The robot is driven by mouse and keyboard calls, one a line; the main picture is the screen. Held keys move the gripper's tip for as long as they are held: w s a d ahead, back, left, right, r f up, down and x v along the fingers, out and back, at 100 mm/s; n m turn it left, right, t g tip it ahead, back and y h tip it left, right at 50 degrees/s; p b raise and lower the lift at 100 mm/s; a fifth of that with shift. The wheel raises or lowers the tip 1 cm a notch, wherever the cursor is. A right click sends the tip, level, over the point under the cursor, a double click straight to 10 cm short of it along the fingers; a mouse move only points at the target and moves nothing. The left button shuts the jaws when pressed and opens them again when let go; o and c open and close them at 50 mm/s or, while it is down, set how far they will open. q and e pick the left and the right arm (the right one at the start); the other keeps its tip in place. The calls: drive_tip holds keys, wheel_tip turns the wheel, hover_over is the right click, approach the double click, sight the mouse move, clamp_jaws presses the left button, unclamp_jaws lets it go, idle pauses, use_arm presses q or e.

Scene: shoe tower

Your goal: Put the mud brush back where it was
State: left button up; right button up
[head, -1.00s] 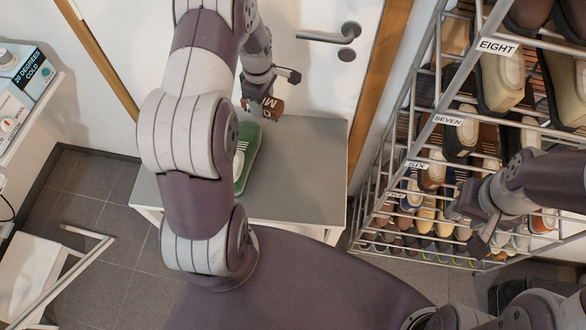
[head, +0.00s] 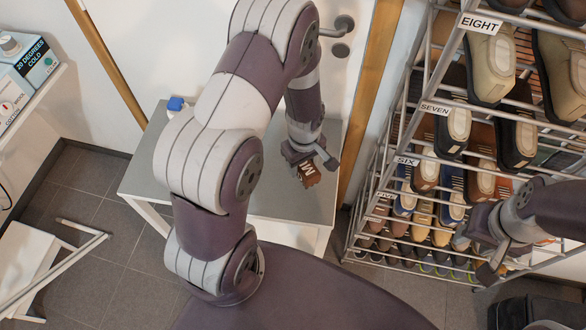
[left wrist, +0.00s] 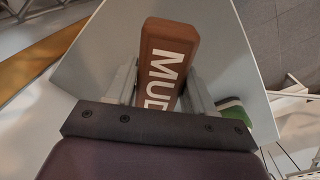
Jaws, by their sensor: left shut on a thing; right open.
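The mud brush (head: 310,174) is a brown block with white lettering. My left gripper (head: 306,163) is shut on it above the right part of the grey table (head: 262,204). In the left wrist view the brush (left wrist: 167,58) sits between the two fingers of the left gripper (left wrist: 158,88), with "MUD" partly readable; the grey table top is behind it. Whether the brush touches the table, I cannot tell. My right gripper (head: 484,252) is open and empty in front of the shoe rack.
A blue-capped bottle (head: 175,104) stands at the table's back left. The shoe rack (head: 420,150) with labelled shelves stands at the right.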

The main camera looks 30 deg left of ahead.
use_arm(q)
drive_tip(key=a+f, duration=0.1)
drive_tip(key=a, duration=0.2)
drive_tip(key=shift+w+f, duration=0.2)
drive_tip(key=shift+f, duration=0.15)
wheel_tip(320, 180, down, 4)
drive_tip(key=shift+a+r, duration=0.1)
drive_tip(key=shift+f, duration=0.25)
drive_tip(key=shift+f, duration=0.2)
drive_tip(key=o, duration=1)
drive_tip(key=shift+r, duration=0.1)
